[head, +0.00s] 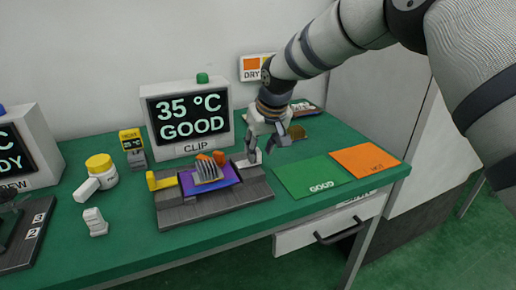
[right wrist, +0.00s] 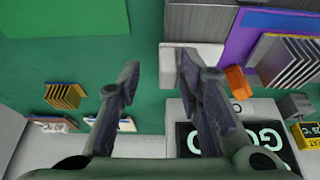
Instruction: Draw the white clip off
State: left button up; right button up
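The white clip (head: 243,162) sits at the right end of the grey fixture (head: 215,208), beside a purple block with grey fins (head: 207,172). It also shows in the right wrist view (right wrist: 172,68), partly covered by one finger. A yellow clip (head: 163,180) is at the fixture's left end. My right gripper (head: 263,150) is just right of and above the white clip. In the right wrist view my right gripper (right wrist: 159,68) has its fingers apart. One finger overlaps the clip and the other is over green table; contact cannot be told. My left gripper is out of view.
A display reading 35 °C GOOD (head: 188,117) stands behind the fixture. A green GOOD mat (head: 308,177) and an orange mat (head: 364,160) lie right. A yellow-lidded jar (head: 102,172) and small white switch piece (head: 95,222) stand left. The table's front strip is clear.

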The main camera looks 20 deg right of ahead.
jog(key=shift+a, duration=0.1)
jog(key=shift+r, duration=0.25)
jog(key=v, duration=1.1)
jog(key=shift+s+r, duration=0.15)
jog(key=shift+r, duration=0.1)
